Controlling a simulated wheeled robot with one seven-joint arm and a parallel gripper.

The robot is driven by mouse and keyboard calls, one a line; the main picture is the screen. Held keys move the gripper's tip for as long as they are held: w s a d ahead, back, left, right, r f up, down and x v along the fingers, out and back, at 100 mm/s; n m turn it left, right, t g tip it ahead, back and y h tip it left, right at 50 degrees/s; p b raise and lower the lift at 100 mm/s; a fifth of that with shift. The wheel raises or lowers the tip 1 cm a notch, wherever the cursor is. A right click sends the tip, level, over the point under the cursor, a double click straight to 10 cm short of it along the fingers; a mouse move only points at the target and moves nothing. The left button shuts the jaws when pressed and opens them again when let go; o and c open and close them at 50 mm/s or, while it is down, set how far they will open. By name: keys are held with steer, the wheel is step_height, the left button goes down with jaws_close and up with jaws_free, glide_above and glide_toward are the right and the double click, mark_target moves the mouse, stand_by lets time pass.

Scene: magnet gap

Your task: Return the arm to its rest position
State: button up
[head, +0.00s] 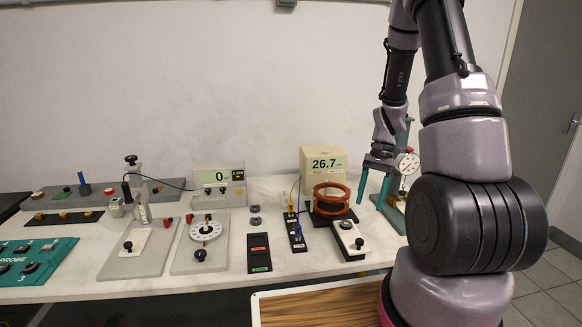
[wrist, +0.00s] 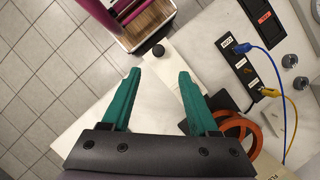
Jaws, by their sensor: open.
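My gripper (head: 372,188) hangs at the right end of the white bench (head: 367,262), above its top. Its two green fingers are spread apart with nothing between them. In the wrist view my gripper (wrist: 158,92) is also open and empty, with the bench's edge and the tiled floor below. My arm rises from the lower right of the head view and bends down to the gripper. The orange-red coil (head: 331,199) stands just left of the gripper. It also shows in the wrist view (wrist: 240,128) beside the right finger, partly hidden by it.
A meter reading 26.7 (head: 323,168) stands behind the coil. A green stand with a dial gauge (head: 408,163) is close right of the gripper. A black base with a white slider plate (head: 348,237) lies in front. Blue and yellow leads (wrist: 270,58) reach a black terminal strip (head: 295,232).

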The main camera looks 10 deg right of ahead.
steer(key=s+a+r+n+t+h, duration=0.1)
steer(key=s+a+r+n+t, duration=0.2)
steer(key=r, duration=1)
steer(key=s+a+r+t, duration=0.3)
steer(key=a+r+t, duration=0.15)
steer(key=r, duration=0.85)
steer(key=s+a+r+n+t, duration=0.1)
steer(key=s+a+r+t, duration=0.1)
steer(key=s+r, duration=0.4)
steer(key=shift+s+a+r+n+t, duration=0.15)
steer(key=shift+s+a+n+t, duration=0.1)
steer(key=shift+s+n+t, duration=0.25)
